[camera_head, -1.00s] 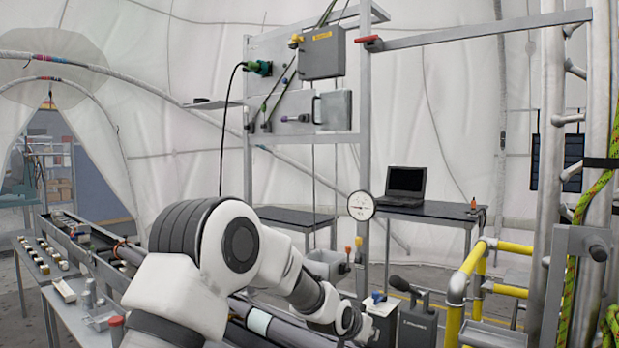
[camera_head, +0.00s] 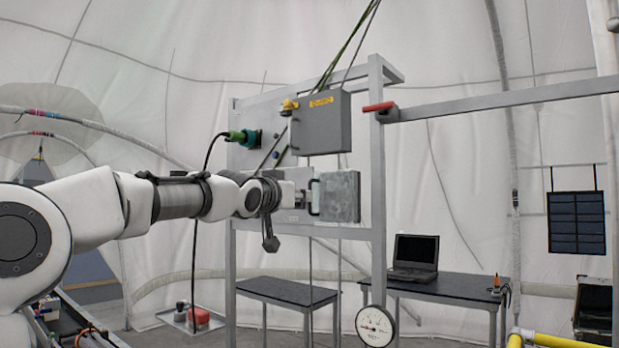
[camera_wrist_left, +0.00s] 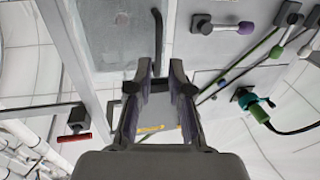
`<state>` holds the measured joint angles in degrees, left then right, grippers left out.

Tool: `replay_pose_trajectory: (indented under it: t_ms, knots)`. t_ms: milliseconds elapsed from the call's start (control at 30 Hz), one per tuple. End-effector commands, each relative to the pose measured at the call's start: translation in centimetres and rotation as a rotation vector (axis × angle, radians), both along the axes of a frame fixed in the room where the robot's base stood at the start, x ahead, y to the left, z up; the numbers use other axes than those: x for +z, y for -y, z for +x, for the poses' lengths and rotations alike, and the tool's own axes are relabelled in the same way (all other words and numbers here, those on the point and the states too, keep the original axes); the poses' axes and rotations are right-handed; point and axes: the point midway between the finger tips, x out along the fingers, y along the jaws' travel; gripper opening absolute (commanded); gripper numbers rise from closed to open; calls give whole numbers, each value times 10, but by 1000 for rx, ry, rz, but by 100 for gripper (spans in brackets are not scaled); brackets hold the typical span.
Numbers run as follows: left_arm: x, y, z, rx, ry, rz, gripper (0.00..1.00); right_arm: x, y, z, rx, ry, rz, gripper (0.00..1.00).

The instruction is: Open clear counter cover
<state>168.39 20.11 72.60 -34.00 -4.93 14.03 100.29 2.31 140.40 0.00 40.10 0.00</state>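The clear counter cover (camera_head: 340,196) is a greyish, see-through box on the panel in the head view, with a dark upright handle on its left side. It appears shut. In the left wrist view the cover (camera_wrist_left: 108,35) is at the top, with its dark handle (camera_wrist_left: 157,35) running down near the fingertips. My left gripper (camera_head: 303,194) is just left of the cover at handle height. In the left wrist view its two fingers (camera_wrist_left: 161,68) are apart, with the handle's end near the gap between them. Whether they touch it cannot be told. My right gripper is not visible.
A grey box (camera_head: 322,125) with a yellow label hangs above the cover. A green plug (camera_head: 243,137) with a black cable is at upper left. A round gauge (camera_head: 375,326) and a laptop table (camera_head: 440,285) are below.

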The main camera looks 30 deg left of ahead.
Motion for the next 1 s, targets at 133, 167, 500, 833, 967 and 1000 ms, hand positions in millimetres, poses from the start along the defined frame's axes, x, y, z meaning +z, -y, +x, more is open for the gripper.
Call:
replay_pose_trajectory:
  t_ms: [133,167,500,833,967,1000]
  knots:
    - [7,-2,30,-7,-4,0,19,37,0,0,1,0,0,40]
    - [7,-2,36,-7,-3,1,19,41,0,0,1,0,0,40]
    - [-1,-5,54,-7,1,0,19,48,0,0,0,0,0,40]
    - [-1,-4,53,-6,1,0,0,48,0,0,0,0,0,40]
    - [-1,-2,55,-5,1,2,0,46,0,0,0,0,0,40]
    - [-1,0,57,-4,1,3,0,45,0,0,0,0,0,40]
